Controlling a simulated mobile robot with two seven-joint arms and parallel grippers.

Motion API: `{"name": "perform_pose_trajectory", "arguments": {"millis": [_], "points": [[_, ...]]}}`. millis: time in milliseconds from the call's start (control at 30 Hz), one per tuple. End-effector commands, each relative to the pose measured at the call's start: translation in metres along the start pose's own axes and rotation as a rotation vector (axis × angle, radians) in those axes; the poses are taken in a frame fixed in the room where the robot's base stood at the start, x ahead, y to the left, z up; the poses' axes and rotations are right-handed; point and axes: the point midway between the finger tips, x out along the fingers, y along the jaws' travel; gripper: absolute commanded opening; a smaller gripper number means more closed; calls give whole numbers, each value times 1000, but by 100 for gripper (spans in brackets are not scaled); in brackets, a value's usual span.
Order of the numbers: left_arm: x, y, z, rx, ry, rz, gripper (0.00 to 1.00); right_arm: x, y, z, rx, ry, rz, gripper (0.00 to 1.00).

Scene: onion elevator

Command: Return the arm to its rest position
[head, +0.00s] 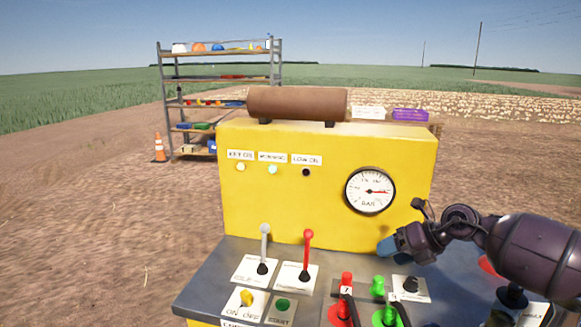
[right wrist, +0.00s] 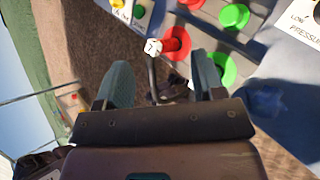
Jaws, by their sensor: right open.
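My right arm comes in from the right in the head view. Its gripper (head: 390,247) is over the right part of the control panel, in front of the yellow housing and below the gauge. In the right wrist view the two fingers of the gripper (right wrist: 161,78) stand apart with nothing held between them. A red knob (right wrist: 176,42) and a green knob (right wrist: 222,70) show beyond the fingers. My left gripper is not in view.
The yellow machine (head: 290,205) carries a pressure gauge (head: 369,191). Its grey panel holds a grey lever (head: 264,245), a red lever (head: 307,250), a green knob (head: 378,286) and several other controls close under my arm. A shelf (head: 220,80) and a cone (head: 159,148) stand behind.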

Motion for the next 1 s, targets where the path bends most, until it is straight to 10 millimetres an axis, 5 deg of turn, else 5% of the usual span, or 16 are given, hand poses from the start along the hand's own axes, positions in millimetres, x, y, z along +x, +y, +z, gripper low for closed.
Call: {"name": "perform_pose_trajectory", "arguments": {"millis": [100,200,367,667,1000], "points": [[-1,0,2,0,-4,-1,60,16,52,8,102,-145,249,63],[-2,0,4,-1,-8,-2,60,22,84,10,244,-265,440,63],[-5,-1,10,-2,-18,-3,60,25,101,3,578,-447,683,63],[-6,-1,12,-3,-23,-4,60,34,55,-49,1267,-665,858,63],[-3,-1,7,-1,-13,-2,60,51,-17,-167,1958,-778,845,63]]}}
